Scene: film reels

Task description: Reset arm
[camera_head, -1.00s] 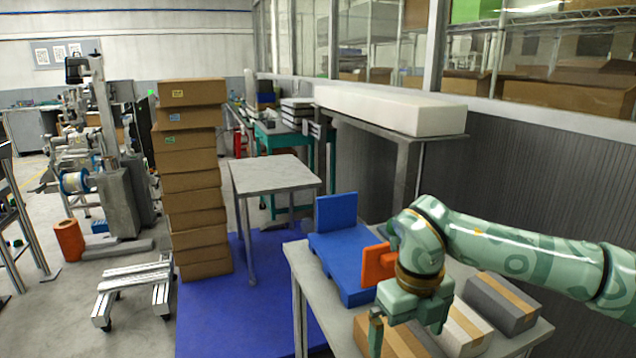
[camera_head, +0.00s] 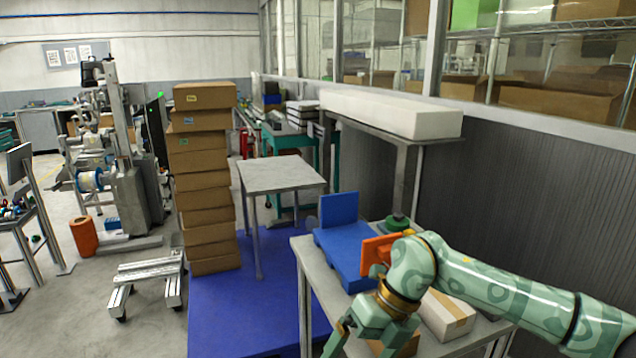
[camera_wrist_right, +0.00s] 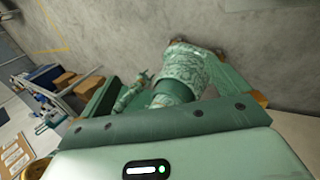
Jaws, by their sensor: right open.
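My right arm comes in from the right in the head view, over the near table (camera_head: 308,262). Its gripper (camera_head: 362,346) points down near the table's front part, at the bottom of the picture. The gripper is open, and I see nothing held in it. Its lower end is partly cut off by the frame. My left gripper does not show in the head view. The right wrist view shows mostly my own green body parts above a grey floor (camera_wrist_right: 110,35).
The near table carries a blue stand (camera_head: 338,210), a green round piece (camera_head: 398,224), a pale box (camera_head: 447,316) and a partly hidden brown box. An orange piece shows beside my wrist. A tall carton stack (camera_head: 205,170) and an empty table (camera_head: 280,175) stand further left.

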